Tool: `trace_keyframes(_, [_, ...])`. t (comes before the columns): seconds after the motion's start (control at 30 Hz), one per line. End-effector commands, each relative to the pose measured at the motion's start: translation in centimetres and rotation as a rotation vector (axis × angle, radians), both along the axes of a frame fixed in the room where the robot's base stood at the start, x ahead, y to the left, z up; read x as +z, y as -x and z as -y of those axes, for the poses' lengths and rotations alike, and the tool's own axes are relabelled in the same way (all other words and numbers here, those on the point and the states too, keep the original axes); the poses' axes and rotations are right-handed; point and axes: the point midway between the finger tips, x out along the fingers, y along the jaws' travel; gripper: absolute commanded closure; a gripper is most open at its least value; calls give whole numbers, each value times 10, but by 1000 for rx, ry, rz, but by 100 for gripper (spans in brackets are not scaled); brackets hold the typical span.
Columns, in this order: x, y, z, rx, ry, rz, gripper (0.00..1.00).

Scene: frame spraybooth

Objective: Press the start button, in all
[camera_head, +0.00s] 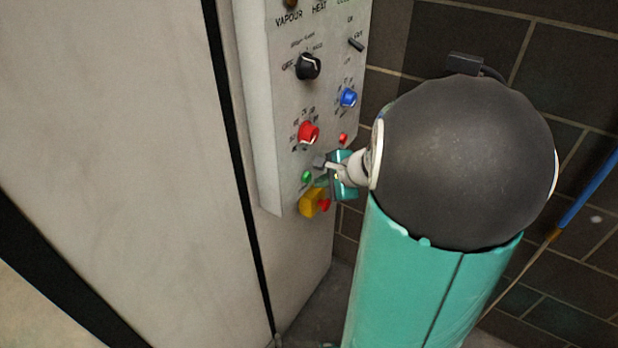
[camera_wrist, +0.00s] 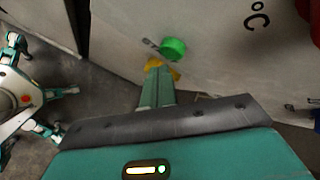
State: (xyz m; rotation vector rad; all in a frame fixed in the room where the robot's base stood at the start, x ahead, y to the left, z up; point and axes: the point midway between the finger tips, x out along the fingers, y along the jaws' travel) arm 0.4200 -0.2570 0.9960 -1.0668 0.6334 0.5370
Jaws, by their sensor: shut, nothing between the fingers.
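A small round green button (camera_head: 307,177), which fits the start button, is low on the pale control panel (camera_head: 258,110). It stands out from the panel large and clear in the wrist view (camera_wrist: 173,47). My gripper (camera_head: 319,172) is close to the right of the button in the head view. In the wrist view my gripper (camera_wrist: 156,68) is shut and empty, its teal fingers together, with the tips just below and left of the button. I cannot tell whether they touch it. No label on the button is readable.
A yellow box (camera_head: 309,204) with a red button (camera_head: 324,205) sits just below the green button. Red (camera_head: 308,132), black (camera_head: 308,66) and blue (camera_head: 348,97) knobs and a small red button (camera_head: 343,139) are above. A dark brick wall (camera_head: 570,80) stands behind.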

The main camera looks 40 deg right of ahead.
Motion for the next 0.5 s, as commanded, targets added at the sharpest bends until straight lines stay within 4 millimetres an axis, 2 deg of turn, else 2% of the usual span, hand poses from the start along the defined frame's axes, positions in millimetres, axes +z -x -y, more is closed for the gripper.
trace_keyframes(0.5, [0, -8, -3, 0, 0, 0, 100])
